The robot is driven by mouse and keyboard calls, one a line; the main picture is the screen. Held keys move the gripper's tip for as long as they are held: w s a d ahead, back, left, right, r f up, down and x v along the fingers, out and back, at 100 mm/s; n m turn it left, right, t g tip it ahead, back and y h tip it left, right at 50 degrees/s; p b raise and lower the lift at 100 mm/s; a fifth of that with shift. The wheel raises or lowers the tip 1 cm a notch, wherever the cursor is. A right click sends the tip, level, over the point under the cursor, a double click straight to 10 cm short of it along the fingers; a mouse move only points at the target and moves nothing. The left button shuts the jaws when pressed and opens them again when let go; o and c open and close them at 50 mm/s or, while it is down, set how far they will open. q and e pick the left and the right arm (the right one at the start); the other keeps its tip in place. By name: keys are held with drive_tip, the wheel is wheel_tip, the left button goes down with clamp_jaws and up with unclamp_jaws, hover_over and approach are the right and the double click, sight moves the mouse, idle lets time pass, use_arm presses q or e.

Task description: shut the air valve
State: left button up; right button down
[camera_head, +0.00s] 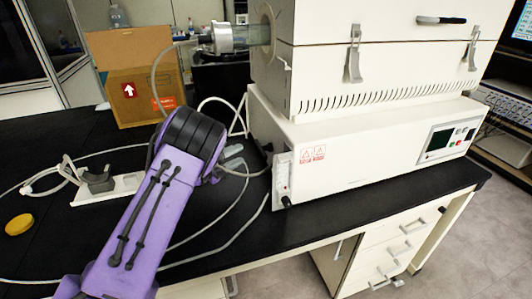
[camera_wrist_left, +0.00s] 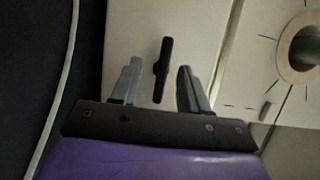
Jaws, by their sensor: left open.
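A black bar-shaped handle (camera_wrist_left: 162,70), which looks like the air valve's, stands out against a beige panel in the left wrist view. It runs nearly upright in that picture. My left gripper (camera_wrist_left: 158,85) is open, with one grey finger on each side of the handle and a visible gap to both. The handle cannot be made out there. My right gripper is not in view.
A flow gauge (camera_head: 283,178) with a black knob is on the dryer's lower left corner. A clear tube fitting (camera_head: 235,37) sticks out above my left wrist. Hoses lie around the arm.

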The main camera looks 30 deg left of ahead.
sight(258, 142)
use_arm(q)
drive_tip(key=p+x, duration=0.1)
drive_tip(key=x, duration=0.5)
drive_tip(key=r+p+x, duration=0.1)
drive_tip(key=x, duration=0.2)
drive_tip(key=shift+w+d+p, duration=0.15)
drive_tip(key=shift+d+p, duration=0.2)
drive_tip(key=shift+s+r, duration=0.1)
drive_tip(key=shift+s, duration=0.15)
drive_tip(key=shift+w, duration=0.1)
clamp_jaws()
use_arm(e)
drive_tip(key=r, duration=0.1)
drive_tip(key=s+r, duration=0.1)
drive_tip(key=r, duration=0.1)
